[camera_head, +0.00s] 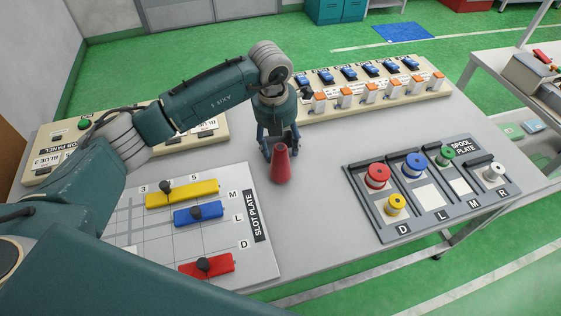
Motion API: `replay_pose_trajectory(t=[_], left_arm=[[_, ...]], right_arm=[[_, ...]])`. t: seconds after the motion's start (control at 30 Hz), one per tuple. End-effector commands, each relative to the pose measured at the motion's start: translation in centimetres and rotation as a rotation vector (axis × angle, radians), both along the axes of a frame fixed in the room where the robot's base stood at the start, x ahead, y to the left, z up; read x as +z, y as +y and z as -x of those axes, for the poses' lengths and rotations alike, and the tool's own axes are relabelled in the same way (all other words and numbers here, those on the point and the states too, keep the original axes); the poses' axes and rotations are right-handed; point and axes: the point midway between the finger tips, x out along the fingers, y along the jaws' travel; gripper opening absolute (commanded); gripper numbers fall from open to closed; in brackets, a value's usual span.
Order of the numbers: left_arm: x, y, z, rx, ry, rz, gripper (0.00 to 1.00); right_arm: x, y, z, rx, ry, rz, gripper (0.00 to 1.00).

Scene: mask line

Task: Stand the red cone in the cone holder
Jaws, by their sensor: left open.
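The red cone (281,170) stands upright on the grey table, between the slot plate and the spool plate. My left gripper (281,151) comes down over it from behind, open, with its fingers on either side of the cone's upper part. I cannot tell whether the fingers touch it. I cannot make out a cone holder; my left arm covers part of the table. My right gripper is not in view.
The slot plate (235,184) bears yellow, blue and red blocks with black knobs. The spool plate (405,229) at right holds several coloured spools. A switch panel (405,105) stands behind, another panel (68,140) at left. Bare table lies right of the cone.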

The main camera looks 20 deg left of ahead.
Motion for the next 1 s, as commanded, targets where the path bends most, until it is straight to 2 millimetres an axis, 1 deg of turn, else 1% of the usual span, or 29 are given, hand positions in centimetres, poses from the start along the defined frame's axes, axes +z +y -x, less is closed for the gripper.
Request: replay_pose_trajectory(t=[0.03, 0.1, 0.2, 0.3, 0.47, 0.57, 0.6, 0.67, 0.7, 0.77, 1.0], left_arm=[[-0.4, 0.0, 0.0, 0.000, 0.006, 0.000, 0.57], [-1.5, 0.0, -0.2, 0.001, 0.004, 0.000, 0.57], [-2.5, 0.0, -0.3, 0.001, 0.002, 0.001, 0.57], [-2.9, 0.0, -0.4, -0.001, 0.000, 0.000, 0.57], [-2.9, 0.0, -0.4, -0.001, 0.000, 0.000, 0.57], [-2.9, 0.0, -0.4, 0.000, 0.000, 0.000, 0.39], [-2.9, 0.0, -0.4, 0.000, 0.000, 0.001, 0.31], [-2.9, 0.0, -0.5, 0.000, 0.000, 0.001, 0.19], [-2.9, 0.0, -0.5, 0.000, 0.000, 0.001, 0.11], [-2.9, 0.0, -0.5, 0.000, 0.000, 0.001, 0.00], [-2.8, 0.0, -0.5, 0.000, -0.002, 0.001, 0.00]], right_arm=[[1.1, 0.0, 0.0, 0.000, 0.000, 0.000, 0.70], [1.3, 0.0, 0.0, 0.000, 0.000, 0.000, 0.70], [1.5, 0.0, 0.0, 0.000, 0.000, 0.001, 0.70], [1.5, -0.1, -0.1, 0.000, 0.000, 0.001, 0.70], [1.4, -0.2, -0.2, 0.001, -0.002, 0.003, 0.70], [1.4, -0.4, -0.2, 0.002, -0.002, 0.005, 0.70], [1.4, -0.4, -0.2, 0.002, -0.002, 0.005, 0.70], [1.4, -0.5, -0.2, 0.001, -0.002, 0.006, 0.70], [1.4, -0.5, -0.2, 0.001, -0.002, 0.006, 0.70], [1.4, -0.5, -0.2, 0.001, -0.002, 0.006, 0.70], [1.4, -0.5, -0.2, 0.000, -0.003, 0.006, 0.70]])
